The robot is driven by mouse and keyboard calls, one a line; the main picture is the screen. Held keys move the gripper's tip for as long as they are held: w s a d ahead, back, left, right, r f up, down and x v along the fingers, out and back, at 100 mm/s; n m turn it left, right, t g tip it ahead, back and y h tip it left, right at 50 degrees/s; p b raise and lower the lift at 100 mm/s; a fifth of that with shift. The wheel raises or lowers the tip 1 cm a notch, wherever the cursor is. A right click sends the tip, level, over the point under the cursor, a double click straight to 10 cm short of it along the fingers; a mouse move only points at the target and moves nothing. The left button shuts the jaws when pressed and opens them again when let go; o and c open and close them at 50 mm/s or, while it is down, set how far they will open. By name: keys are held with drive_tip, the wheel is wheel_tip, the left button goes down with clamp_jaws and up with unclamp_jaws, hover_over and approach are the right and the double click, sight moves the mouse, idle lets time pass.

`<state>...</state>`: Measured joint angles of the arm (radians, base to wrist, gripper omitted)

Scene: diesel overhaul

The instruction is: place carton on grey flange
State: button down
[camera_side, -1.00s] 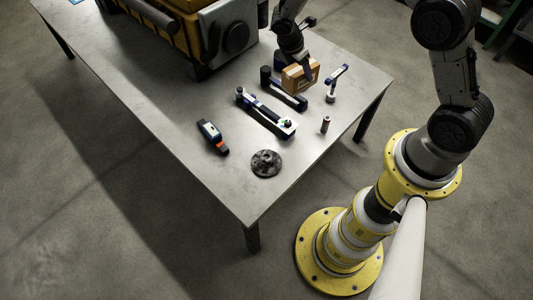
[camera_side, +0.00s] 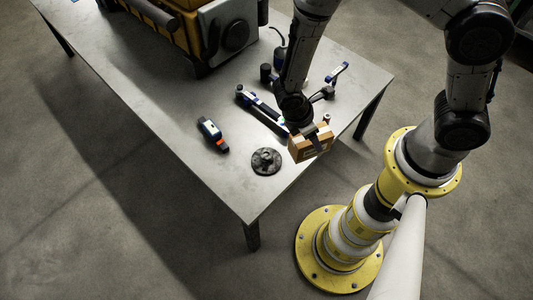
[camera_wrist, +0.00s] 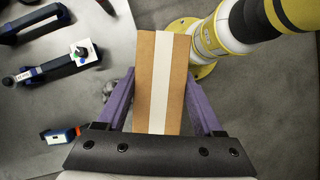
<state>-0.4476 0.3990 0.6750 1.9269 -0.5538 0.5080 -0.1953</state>
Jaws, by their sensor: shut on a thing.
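The carton (camera_side: 308,146) is a brown box; the wrist view shows a pale tape strip along the carton (camera_wrist: 147,80). My gripper (camera_side: 312,133) is shut on it and holds it up near the table's front right edge. In the wrist view the purple fingers of my gripper (camera_wrist: 161,105) lie on both sides of it. The grey flange (camera_side: 266,161) is a dark round disc with a raised hub, flat on the table just left of the carton. In the wrist view the flange is mostly hidden behind the left finger and carton.
A blue and orange tool (camera_side: 213,134) lies left of the flange. A long blue-and-black tool (camera_side: 262,110) and a T-handled tool (camera_side: 338,75) lie behind. A yellow engine (camera_side: 205,30) stands at the back of the table (camera_side: 150,95). The front left table area is bare.

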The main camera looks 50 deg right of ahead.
drive_tip(key=shift+f, duration=0.45)
drive_tip(key=shift+w+a+f, duration=0.55)
drive_tip(key=shift+w+f, duration=1.65)
drive_tip(key=shift+w, duration=0.1)
drive_tip(key=shift+w+a+f, duration=0.5)
drive_tip(key=shift+w+f, duration=1.7)
drive_tip(key=shift+w, duration=0.1)
drive_tip(key=shift+w+a+f, duration=0.55)
drive_tip(key=shift+w+f, duration=1.65)
drive_tip(key=shift+w, duration=0.1)
drive_tip(key=shift+f, duration=0.1)
drive_tip(key=shift+c, duration=0.2)
unclamp_jaws()
